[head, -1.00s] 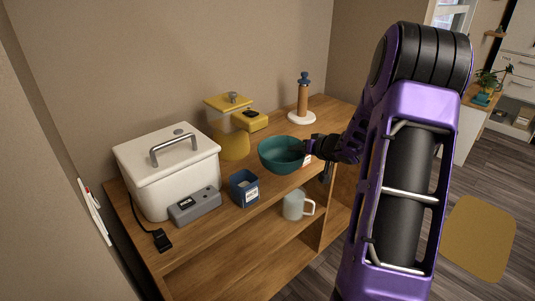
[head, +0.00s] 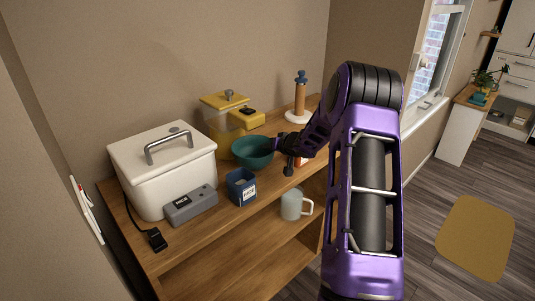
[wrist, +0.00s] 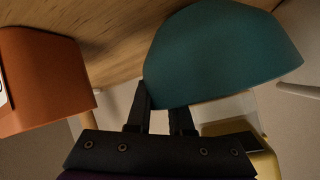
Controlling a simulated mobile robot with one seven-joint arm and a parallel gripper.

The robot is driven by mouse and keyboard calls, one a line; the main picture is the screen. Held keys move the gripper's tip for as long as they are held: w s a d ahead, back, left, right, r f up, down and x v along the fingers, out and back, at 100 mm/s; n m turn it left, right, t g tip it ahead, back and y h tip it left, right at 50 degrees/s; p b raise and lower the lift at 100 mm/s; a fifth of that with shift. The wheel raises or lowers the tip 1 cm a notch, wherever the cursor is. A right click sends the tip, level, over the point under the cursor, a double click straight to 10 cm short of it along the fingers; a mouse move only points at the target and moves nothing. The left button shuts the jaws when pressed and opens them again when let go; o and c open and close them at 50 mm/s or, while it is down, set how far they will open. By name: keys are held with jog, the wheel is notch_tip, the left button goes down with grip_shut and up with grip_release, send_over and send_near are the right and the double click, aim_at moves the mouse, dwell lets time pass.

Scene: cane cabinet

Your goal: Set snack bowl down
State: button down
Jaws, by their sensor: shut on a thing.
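The snack bowl is a teal bowl (head: 252,153) at the cabinet top, in front of the yellow canister and behind the dark blue box. It also fills the upper right of the wrist view (wrist: 220,50). My gripper (head: 277,146) is shut on the bowl's right rim in the head view. In the wrist view my two dark fingers (wrist: 160,112) meet the bowl's edge. The bowl looks roughly upright. I cannot tell whether its base touches the wooden top (head: 212,226).
A white lidded box (head: 165,170), grey device (head: 190,204), dark blue box (head: 241,187) and yellow canister (head: 222,118) stand nearby. An orange object (wrist: 45,80) is close to my gripper.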

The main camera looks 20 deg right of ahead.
jog(key=shift+w+f, duration=0.2)
jog(key=shift+f, duration=0.4)
jog(key=shift+f, duration=0.15)
jog(key=c, duration=0.8)
grip_release()
jog(key=shift+s+r, duration=0.2)
jog(key=shift+r, duration=0.05)
jog(key=p+v, duration=0.1)
jog(key=v, duration=1)
jog(key=shift+s+p, duration=0.3)
